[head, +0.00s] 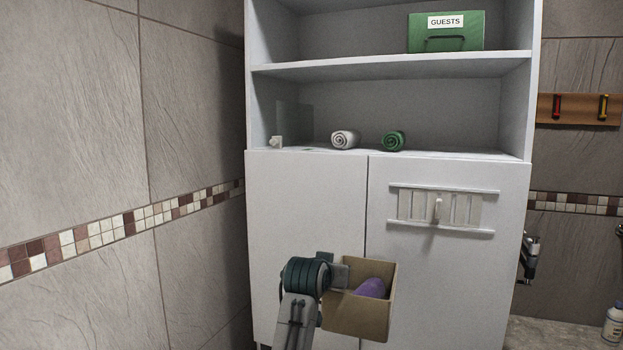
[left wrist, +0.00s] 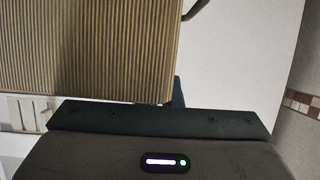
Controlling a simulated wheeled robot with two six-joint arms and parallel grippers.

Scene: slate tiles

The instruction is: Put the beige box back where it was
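The beige box (head: 358,316) is open-topped, with a purple item (head: 371,288) inside. It hangs in the air before the white cabinet's lower doors, a little tilted in the head view. My left gripper (head: 338,274) is at the box's left side and looks shut on its wall. In the left wrist view the ribbed side of the box (left wrist: 85,50) fills the upper left, close to the gripper; the fingertips are mostly hidden. My right gripper does not show.
The white cabinet (head: 305,200) has open shelves. A white roll (head: 345,139), a green roll (head: 394,141) and a small white object (head: 276,142) stand on the lower shelf. A green GUESTS box (head: 446,38) sits above. A slatted rack (head: 440,208) is on the right door.

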